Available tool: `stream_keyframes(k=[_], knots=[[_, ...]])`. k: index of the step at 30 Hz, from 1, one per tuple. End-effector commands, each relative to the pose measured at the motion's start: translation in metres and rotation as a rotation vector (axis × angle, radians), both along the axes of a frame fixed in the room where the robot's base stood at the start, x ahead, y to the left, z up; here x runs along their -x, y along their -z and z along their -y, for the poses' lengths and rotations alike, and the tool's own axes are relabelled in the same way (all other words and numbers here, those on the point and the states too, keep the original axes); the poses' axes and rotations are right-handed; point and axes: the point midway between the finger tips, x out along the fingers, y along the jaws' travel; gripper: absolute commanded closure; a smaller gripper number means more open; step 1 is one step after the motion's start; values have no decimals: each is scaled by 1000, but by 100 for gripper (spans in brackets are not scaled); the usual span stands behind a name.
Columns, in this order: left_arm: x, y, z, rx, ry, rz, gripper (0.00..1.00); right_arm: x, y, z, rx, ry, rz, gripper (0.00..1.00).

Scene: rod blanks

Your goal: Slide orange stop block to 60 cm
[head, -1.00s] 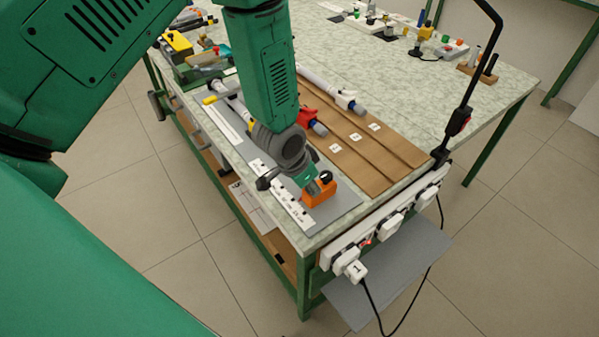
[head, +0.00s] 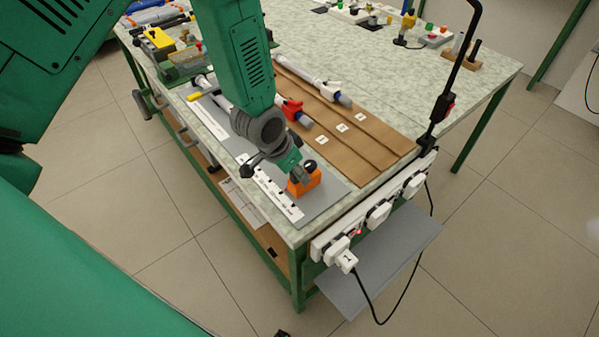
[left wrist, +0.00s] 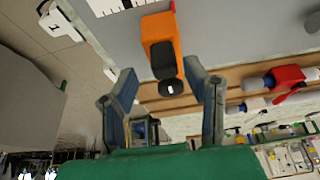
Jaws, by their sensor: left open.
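The orange stop block (head: 303,184) with a black knob sits on the grey plate (head: 322,204) near the bench's front corner, beside the white scale strip (head: 278,197). It also shows in the left wrist view (left wrist: 160,38), with its black knob toward my fingers. My left gripper (head: 299,174) is right at the block in the head view. In the left wrist view my left gripper (left wrist: 165,82) is open, its two fingers apart with the knob between or just beyond their tips. I cannot tell whether they touch it. Scale numbers are too small to read. My right gripper is not in view.
Brown grooved boards (head: 345,135) with numbered labels lie beside the plate. Rods with a red clamp (head: 290,108) and a white clamp (head: 330,86) lie there. A power strip (head: 375,215) runs along the bench end, and a black stand (head: 450,100) rises at the corner.

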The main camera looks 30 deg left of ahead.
Motion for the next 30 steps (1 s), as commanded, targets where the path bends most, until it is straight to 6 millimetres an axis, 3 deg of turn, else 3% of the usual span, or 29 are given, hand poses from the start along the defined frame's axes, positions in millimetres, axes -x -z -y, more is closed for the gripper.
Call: stream_keyframes(k=[9,15,30], knots=[[23,-64,-12,3,-1,4,59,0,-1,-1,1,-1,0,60],[31,-88,-13,-1,0,3,59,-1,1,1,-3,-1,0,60],[34,-92,-18,3,1,1,59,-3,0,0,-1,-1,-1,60]])
